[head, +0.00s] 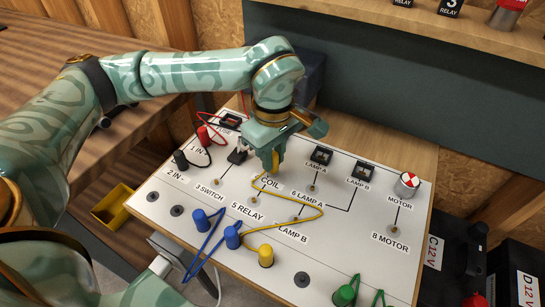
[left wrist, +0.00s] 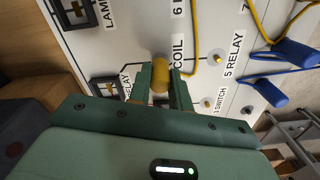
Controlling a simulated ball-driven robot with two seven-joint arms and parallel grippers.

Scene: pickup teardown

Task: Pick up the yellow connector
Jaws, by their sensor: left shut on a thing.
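The board (head: 330,255) is a white labelled panel. My left gripper (head: 274,168) reaches down over it beside the COIL label and is shut on a yellow connector (left wrist: 160,78), which shows between the fingers in the left wrist view (left wrist: 158,98). The fingers hide part of the connector, and I cannot tell whether it is still seated in a socket. A yellow cable (head: 322,211) zigzags across the board between this spot and a second yellow connector (head: 266,256) near the front edge. My right gripper is not in view.
Blue connectors (head: 232,237) with blue cable stand left of the second yellow one. A green connector (head: 344,295) is at the front right. Red (head: 203,133) and black (head: 181,159) connectors stand at the left. A motor (head: 407,184) stands at the right. A yellow bin (head: 112,204) lies left of the board.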

